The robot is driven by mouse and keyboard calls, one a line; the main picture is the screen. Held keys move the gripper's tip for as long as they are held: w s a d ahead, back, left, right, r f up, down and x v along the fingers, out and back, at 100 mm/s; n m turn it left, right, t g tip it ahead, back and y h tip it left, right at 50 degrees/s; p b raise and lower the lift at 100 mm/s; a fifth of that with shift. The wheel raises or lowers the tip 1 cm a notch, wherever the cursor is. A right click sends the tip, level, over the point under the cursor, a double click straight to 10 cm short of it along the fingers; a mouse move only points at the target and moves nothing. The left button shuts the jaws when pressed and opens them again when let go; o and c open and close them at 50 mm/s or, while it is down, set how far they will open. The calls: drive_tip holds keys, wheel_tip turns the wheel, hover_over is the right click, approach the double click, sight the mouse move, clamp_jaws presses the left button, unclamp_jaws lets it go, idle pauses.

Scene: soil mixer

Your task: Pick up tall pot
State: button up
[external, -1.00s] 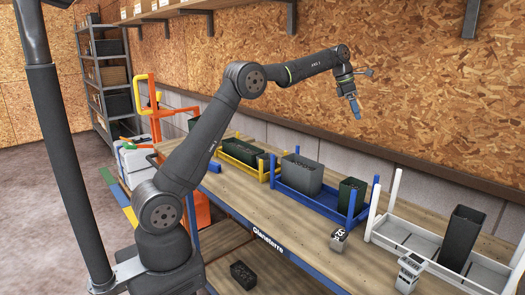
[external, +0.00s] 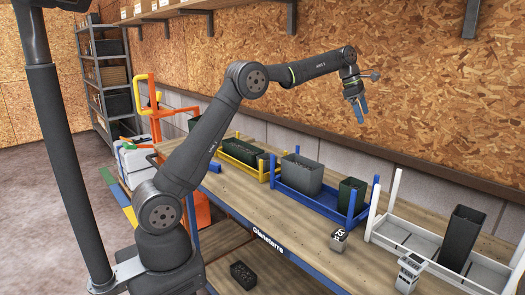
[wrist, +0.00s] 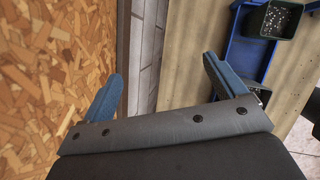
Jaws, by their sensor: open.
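A tall black pot (external: 461,238) stands in the white crate (external: 405,238) at the right end of the bench, with its rim above the crate. My gripper (external: 360,110) is high above the bench, in front of the chipboard wall, up and to the left of the tall pot and well apart from it. In the wrist view its two blue fingers (wrist: 163,85) are spread with nothing between them.
A blue crate (external: 315,200) holds a grey pot (external: 301,174) and a dark green pot (external: 351,194). A yellow crate (external: 240,153) with dark pots stands farther left. A small labelled block (external: 339,239) and a grey device (external: 410,270) are near the bench's front edge. Upright posts rise from the crates.

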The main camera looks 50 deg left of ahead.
drive_tip(key=s+d+m+h, duration=0.1)
drive_tip(key=s+d+m, duration=0.2)
drive_tip(key=d+m, duration=0.7)
drive_tip(key=m+g+h, duration=0.2)
drive_tip(key=m+g, duration=0.1)
drive_tip(key=m, duration=2.7)
approach(464, 228)
drive_tip(key=w+a+r, duration=0.3)
drive_tip(key=a+r, duration=0.1)
drive_tip(key=r, duration=0.1)
drive_tip(key=x, duration=1.2)
drive_tip(key=shift+w+f, duration=0.35)
drive_tip(key=shift+f, duration=0.05)
drive_tip(key=x, duration=0.5)
drive_tip(key=shift+f, duration=0.2)
drive_tip(key=shift+a, duration=0.1)
drive_tip(key=c, duration=1.2)
